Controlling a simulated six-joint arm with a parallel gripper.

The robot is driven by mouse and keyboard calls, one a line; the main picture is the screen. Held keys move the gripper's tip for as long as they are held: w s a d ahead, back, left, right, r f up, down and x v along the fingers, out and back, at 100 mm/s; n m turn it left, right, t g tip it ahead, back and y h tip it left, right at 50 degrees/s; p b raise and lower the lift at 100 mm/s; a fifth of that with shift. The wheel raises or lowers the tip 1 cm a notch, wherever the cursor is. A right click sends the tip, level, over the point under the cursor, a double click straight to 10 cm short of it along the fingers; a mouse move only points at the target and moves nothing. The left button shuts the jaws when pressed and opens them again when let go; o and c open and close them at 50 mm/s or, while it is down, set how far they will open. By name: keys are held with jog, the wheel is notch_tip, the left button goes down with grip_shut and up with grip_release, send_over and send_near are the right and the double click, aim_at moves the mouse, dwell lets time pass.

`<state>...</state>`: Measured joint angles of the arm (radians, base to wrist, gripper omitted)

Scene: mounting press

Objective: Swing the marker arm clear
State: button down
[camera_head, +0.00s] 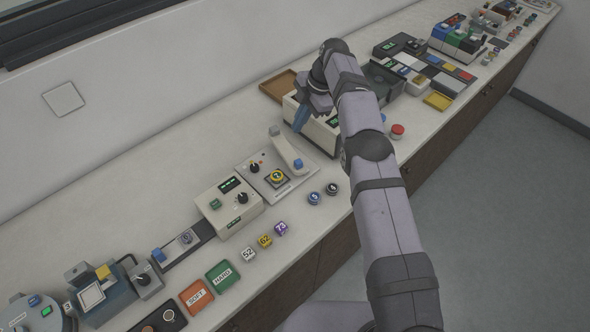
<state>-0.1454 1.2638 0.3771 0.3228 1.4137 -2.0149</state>
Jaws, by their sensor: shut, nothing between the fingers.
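The marker arm (287,149) is a pale bar with a blue tip on a light grey plate (300,181). It runs along the plate's upper right side, and its blue tip lies up and to the right of a round yellow-and-black piece (277,177). A dark knob (255,168) stands on the plate's left part. My gripper (301,120) is shut and empty, with blue fingers pointing down. In the picture it is above and right of the marker arm, apart from it, in front of a cream box. My wrist hides part of that box.
A cream control box (228,204) stands left of the plate. Two dark round pieces (323,192) and numbered cubes (265,241) lie near the counter's front edge. A red button (397,131) is right of my forearm. A brown tray (276,87) lies behind the wrist.

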jog(key=w+a+f+n+t+b, duration=0.25)
jog(key=w+t+b, duration=0.35)
jog(key=w+t, duration=0.7)
jog(key=s+a+n+t+y+b, duration=0.2)
jog(key=s+a+n+y, duration=0.1)
jog(key=s, duration=0.6)
jog(key=s+a+n+t+y+b, duration=0.2)
jog(key=s+a+y+b, duration=0.15)
jog(key=s, duration=0.45)
jog(key=s+d+f+m+h, duration=0.1)
jog(key=s+d+f+m, duration=0.2)
jog(key=s, duration=0.2)
jog(key=s+d+f+m+h, duration=0.2)
jog(key=s+d+m, duration=0.1)
jog(key=s+d, duration=0.1)
jog(key=s+d+f+m+h, duration=0.1)
jog(key=s+d+f+m, duration=0.2)
jog(key=s, duration=0.3)
jog(key=shift+s+d+f+m+h, duration=0.3)
jog(key=shift+s+d+m+h, duration=0.1)
jog(key=shift+m, duration=0.15)
jog(key=shift+s+d+f, duration=0.1)
jog(key=shift+s, duration=0.05)
